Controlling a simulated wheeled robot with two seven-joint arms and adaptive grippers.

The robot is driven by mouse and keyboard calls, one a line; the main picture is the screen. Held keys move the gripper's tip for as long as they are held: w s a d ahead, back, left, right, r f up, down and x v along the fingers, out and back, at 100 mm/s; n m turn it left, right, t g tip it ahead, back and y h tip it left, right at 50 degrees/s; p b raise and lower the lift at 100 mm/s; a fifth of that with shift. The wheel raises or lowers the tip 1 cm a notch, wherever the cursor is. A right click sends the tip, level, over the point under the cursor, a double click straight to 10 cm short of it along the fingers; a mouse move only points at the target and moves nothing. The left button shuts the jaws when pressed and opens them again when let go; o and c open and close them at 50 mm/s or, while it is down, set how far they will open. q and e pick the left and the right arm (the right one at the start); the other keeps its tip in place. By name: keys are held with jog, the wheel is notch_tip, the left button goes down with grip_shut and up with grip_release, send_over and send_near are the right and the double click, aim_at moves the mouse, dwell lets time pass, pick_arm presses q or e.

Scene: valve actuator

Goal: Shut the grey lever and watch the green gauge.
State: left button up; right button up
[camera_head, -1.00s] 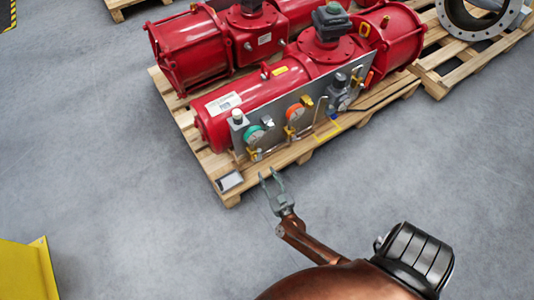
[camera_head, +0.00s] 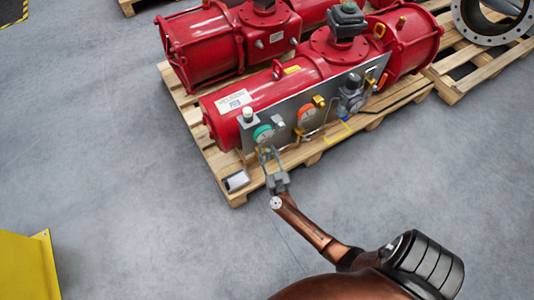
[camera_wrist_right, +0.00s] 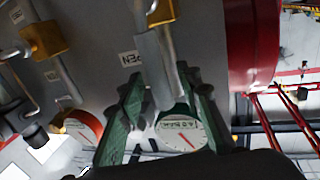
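The green gauge (camera_head: 263,133) has a teal rim and sits on the grey panel at the left end of the near red actuator. My right gripper (camera_head: 269,153) is open just below and in front of it. In the right wrist view a grey lever (camera_wrist_right: 155,65) runs down between the spread fingers of my right gripper (camera_wrist_right: 160,85); I cannot tell whether they touch it. The white gauge dial with a red needle (camera_wrist_right: 182,135) shows between the fingers, its rim partly covered. In the head view the lever is too small to make out. My left gripper is not in view.
An orange gauge (camera_head: 306,116) and yellow-handled fittings sit on the grey panel (camera_head: 285,107) right of the green gauge. The red actuator (camera_head: 255,95) rests on a wooden pallet (camera_head: 222,160). Open floor lies in front.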

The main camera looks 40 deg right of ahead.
jog(key=shift+c, duration=0.4)
grip_shut()
